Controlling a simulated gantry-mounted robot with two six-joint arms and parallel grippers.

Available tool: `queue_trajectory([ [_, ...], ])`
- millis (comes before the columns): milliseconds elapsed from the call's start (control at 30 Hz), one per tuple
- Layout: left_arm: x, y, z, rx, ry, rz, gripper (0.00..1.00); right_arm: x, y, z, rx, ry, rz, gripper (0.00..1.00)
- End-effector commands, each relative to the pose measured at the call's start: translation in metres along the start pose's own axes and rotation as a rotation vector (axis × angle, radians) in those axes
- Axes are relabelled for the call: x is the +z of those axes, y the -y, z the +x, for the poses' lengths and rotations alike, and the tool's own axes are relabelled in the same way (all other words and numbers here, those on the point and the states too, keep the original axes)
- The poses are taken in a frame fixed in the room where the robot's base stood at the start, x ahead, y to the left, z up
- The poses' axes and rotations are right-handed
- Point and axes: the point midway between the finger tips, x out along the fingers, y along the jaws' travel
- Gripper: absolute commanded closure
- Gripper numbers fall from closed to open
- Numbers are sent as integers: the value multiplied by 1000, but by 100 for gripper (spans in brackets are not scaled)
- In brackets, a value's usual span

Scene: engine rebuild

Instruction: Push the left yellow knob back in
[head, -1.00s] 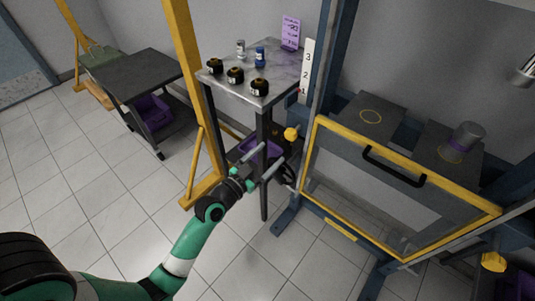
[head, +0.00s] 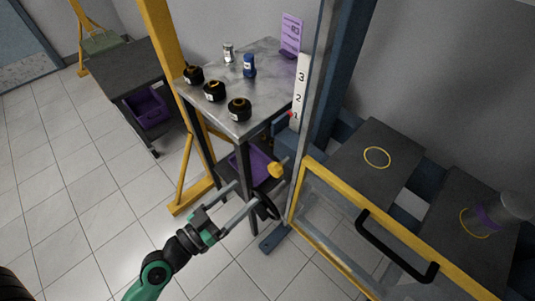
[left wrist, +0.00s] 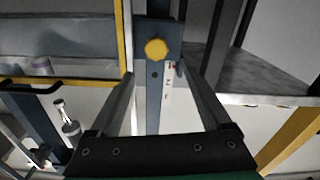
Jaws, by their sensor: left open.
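The left yellow knob (head: 276,170) sticks out at the blue post beside the left edge of the yellow-framed clear guard (head: 342,213). In the left wrist view the knob (left wrist: 155,49) faces me, in front of the blue post, above and beyond the fingertips. My left gripper (head: 250,194) is open and empty. Its two fingers point toward the knob, with a gap between them and it. The fingers (left wrist: 162,80) also show spread in the left wrist view. I cannot tell how far the knob stands out. My right gripper is out of view.
A metal-topped table (head: 262,95) with several black-and-yellow parts and two small bottles stands behind the gripper. A purple bin (head: 250,165) sits under it. A black handle (head: 395,247) is on the guard. A yellow upright (head: 160,50) stands at left. Floor at left is clear.

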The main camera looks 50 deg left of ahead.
Motion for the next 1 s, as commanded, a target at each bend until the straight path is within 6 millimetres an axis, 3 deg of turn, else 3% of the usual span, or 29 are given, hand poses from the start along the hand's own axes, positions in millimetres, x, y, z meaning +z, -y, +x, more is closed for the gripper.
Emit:
queue_trajectory([
  [267,2,-3,8,9,12,-2,18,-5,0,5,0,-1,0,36],
  [700,4,-4,97,8,10,-1,18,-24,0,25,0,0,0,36],
  [1000,6,-4,116,7,12,-1,18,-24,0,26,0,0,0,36],
])
